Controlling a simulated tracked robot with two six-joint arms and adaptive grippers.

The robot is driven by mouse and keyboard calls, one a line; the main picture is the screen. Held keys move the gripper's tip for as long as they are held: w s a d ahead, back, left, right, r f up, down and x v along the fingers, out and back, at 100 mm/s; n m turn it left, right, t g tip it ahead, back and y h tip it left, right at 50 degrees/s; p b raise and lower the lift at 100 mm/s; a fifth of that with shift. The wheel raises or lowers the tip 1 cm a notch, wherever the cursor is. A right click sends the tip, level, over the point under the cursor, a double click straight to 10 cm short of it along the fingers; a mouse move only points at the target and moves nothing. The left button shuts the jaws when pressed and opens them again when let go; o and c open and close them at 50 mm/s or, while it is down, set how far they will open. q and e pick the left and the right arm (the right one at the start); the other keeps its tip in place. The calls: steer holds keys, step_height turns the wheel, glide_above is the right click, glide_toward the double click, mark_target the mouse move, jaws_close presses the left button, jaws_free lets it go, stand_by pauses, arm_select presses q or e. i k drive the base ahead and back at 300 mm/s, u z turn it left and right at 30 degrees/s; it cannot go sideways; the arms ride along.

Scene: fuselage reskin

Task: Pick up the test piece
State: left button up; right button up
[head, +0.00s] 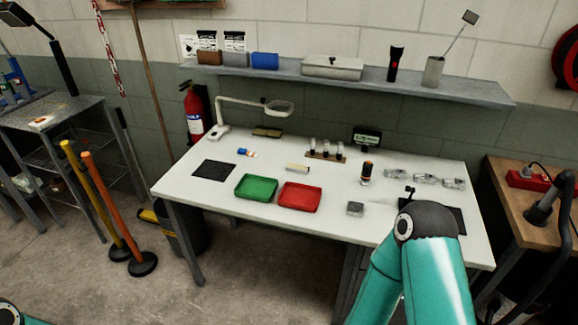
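I cannot tell for sure which item is the test piece. A small grey block (355,209) lies near the front of the white table (230,212), right of the red tray. A small cream piece (297,168) lies farther back, behind the red tray. My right arm's teal links rise at the lower right, in front of the table's right part. Its gripper does not show and may be hidden behind the arm. Only a bit of my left arm shows at the bottom left corner; its gripper is out of the picture.
A green tray (256,187) and a red tray (300,197) sit at the table's front middle. A black mat (213,170) lies left; another is partly covered by my arm. A dark upright cylinder (366,173) and several clear items (425,179) stand right. A lamp (245,107) stands at back left.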

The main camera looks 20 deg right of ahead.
mark_target(297, 168)
steer(key=i, duration=0.9)
steer(key=z, duration=0.05)
